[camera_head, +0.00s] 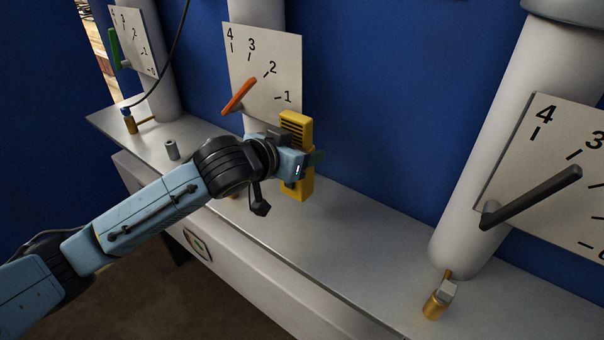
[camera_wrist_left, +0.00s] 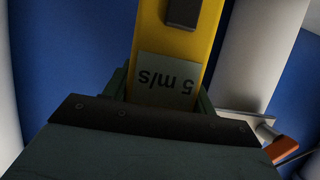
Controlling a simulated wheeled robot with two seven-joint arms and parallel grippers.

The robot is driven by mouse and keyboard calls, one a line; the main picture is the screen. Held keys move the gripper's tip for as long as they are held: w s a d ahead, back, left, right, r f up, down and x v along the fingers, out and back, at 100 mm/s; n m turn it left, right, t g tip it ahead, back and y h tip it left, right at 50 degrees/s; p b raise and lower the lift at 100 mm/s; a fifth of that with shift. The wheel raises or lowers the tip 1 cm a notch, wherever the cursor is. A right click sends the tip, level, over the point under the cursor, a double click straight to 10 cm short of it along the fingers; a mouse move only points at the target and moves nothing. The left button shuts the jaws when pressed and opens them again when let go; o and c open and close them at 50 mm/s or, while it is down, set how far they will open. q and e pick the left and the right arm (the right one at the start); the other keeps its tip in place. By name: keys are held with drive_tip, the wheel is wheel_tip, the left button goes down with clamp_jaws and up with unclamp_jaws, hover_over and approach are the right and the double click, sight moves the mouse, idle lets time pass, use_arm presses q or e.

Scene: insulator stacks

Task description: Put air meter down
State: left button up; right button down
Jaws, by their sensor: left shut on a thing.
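The air meter is a yellow upright box with dark slots near its top (camera_head: 296,124). My left gripper (camera_head: 304,165) is shut on it around its middle. The meter is held upright at or just above the metal shelf (camera_head: 290,240); I cannot tell whether its base touches. In the left wrist view the yellow meter (camera_wrist_left: 205,40) rises between the fingers, with a grey display reading "5 m/s" upside down. The lower part of the meter is hidden there by the gripper body. My right gripper is not in view.
White pipes with dial plates stand along the blue wall. The middle dial (camera_head: 275,60) has an orange lever (camera_head: 239,96), the right dial (camera_head: 560,180) a dark lever.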

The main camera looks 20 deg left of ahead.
use_arm(q)
drive_tip(key=shift+f, duration=0.9)
drive_tip(key=shift+c, duration=0.5)
wheel_tip(320, 180, down, 5)
drive_tip(key=shift+r, duration=0.2)
drive_tip(key=shift+w+d+f, duration=0.1)
drive_tip(key=shift+w+f, duration=0.15)
drive_tip(key=shift+f, duration=0.05)
drive_tip(key=shift+f, duration=0.1)
drive_tip(key=o, duration=1.3)
drive_tip(key=shift+f, duration=0.1)
